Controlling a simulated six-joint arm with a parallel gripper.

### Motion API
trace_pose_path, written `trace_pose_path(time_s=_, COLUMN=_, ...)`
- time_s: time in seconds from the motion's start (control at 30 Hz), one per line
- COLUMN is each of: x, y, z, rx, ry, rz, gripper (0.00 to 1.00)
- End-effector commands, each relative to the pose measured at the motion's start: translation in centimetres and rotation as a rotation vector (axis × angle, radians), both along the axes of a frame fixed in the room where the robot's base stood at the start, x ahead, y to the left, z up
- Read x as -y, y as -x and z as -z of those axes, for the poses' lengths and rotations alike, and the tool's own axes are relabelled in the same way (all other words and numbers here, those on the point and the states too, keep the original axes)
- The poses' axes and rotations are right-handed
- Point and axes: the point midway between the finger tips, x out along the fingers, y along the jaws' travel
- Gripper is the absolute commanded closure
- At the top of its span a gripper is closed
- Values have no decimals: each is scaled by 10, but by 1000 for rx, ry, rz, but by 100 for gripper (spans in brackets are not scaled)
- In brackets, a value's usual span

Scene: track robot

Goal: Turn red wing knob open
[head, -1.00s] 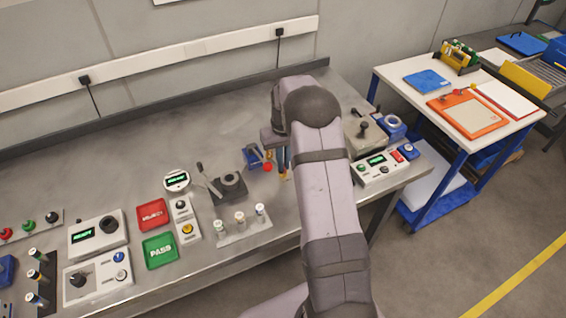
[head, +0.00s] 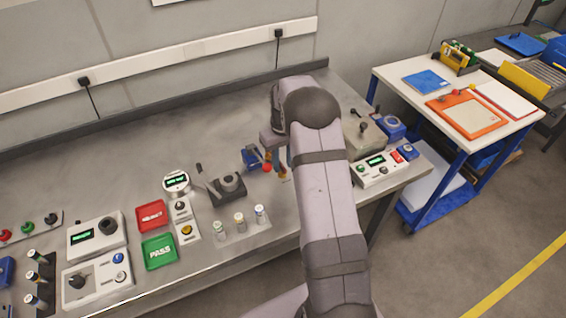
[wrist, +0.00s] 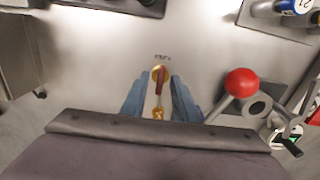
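The red wing knob (wrist: 160,80) shows in the wrist view as a narrow red lever with brass-yellow parts at its far and near ends. It points up and down the picture, and small lettering sits just beyond it. My gripper (wrist: 160,97) has its two blue fingers on either side of the lever, with a visible gap on each side. It is open around the knob; I see no contact. In the head view my gripper (head: 279,158) is over the bench behind my arm, and the knob is largely hidden there.
A red ball-topped lever (wrist: 241,83) stands close to the right finger in the wrist view. A button box (head: 383,168) is to the right.

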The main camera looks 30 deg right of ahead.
Motion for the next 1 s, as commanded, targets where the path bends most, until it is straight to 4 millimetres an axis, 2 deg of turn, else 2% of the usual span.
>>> trace_pose_path(time_s=0.37, x=0, y=1, z=-4, rx=-3, ry=-1, rz=2, gripper=73)
trace_pose_path(time_s=0.8, x=0, y=0, z=-58, rx=-1, ry=0, rz=1, gripper=73)
trace_pose_path(time_s=1.0, x=0, y=1, z=-71, rx=-2, ry=-1, rz=1, gripper=73)
